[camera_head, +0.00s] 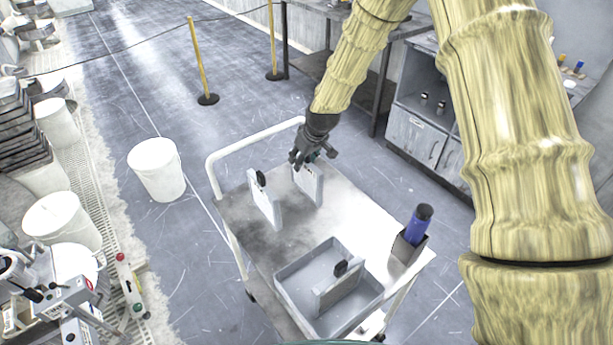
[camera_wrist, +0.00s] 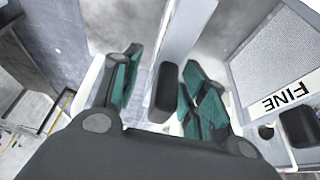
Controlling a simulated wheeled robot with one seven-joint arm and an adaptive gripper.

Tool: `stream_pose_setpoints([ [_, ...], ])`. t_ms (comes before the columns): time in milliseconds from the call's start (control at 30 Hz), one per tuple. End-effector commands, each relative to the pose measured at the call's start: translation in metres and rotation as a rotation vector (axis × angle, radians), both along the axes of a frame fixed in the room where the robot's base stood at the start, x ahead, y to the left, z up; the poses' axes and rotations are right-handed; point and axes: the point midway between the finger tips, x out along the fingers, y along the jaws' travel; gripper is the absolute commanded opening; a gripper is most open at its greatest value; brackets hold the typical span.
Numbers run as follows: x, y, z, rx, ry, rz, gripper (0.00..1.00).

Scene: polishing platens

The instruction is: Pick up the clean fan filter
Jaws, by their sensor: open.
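Two flat filter panels stand upright on the cart: the left one (camera_head: 265,207) has a black knob on top, the right one (camera_head: 309,185) is directly below my gripper (camera_head: 308,157). A third panel (camera_head: 337,291) with a black knob stands in the grey tray. In the wrist view my gripper (camera_wrist: 160,88) is open, with its green-padded fingers on either side of a black knob (camera_wrist: 165,94) on a panel seen nearly edge-on (camera_wrist: 186,30). A gap shows at each side. To the right is a mesh-faced panel (camera_wrist: 275,50) labelled FINE. I cannot tell which filter is clean.
The grey tray (camera_head: 284,290) fills the cart's near end. A blue bottle (camera_head: 416,228) stands in a holder at the cart's right edge. The cart's white handle (camera_head: 212,178) rises at the far left. A white bucket (camera_head: 157,170) stands on the floor to the left.

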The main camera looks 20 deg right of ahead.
Motion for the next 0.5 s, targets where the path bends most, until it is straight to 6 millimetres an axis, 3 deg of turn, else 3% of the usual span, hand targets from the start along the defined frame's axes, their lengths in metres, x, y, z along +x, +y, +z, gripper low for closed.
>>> stream_pose_setpoints([
  [33,-0.0001,-0.0004,0.0002,0.0,0.0,0.0,0.43],
  [267,0.0,-0.0001,0.0005,0.0,0.0,0.0,0.01],
  [500,0.0,0.0001,0.0004,0.0,0.0,0.0,0.0],
])
